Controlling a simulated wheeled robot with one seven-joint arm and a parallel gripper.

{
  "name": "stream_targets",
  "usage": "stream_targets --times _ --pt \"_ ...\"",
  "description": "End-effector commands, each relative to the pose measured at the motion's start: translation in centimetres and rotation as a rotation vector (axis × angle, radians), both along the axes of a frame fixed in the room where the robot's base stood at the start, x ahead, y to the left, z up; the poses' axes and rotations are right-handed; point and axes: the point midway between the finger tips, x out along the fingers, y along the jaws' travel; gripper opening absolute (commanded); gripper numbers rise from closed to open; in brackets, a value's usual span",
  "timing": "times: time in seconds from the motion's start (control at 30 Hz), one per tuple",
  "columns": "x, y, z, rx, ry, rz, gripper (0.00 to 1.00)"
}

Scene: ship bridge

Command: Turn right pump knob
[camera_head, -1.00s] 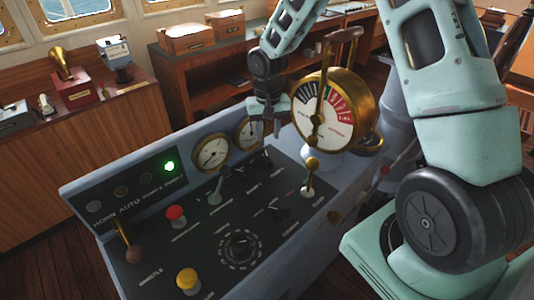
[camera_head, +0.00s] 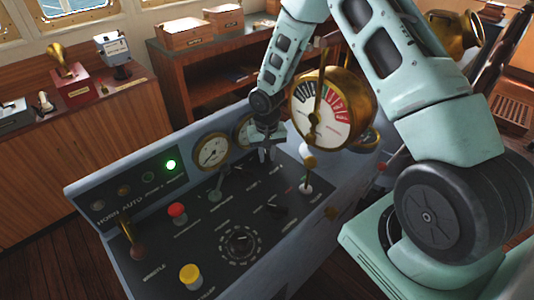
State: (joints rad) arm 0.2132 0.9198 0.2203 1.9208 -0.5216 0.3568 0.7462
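The console's sloping black panel (camera_head: 200,245) carries several knobs and levers, with labels too small to read surely. My gripper (camera_head: 266,157) points down at the panel's back right, in front of the right round gauge. It covers the spot where a small black knob stood, likely the right pump knob, which is now mostly hidden. I cannot tell whether the fingers touch it or how far apart they are. Another black knob (camera_head: 223,182) stands to the left, clear of the gripper. A green lamp (camera_head: 171,164) is lit on the upright strip.
A brass telegraph dial (camera_head: 325,112) with an upright handle stands close right of my gripper. Wooden shelves (camera_head: 170,70) are behind the console.

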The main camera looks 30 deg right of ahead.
Motion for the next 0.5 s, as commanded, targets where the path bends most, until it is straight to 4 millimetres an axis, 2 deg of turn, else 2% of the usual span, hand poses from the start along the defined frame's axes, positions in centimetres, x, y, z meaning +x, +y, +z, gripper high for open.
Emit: stream_targets --times 0.03,0.07,0.5 --pt "0.0 -0.01 0.01 0.0 0.0 0.0 0.06" --pt "0.0 -0.01 0.01 0.0 0.0 0.0 0.0" --pt "-0.02 -0.06 -0.01 0.0 0.0 0.053 0.0"
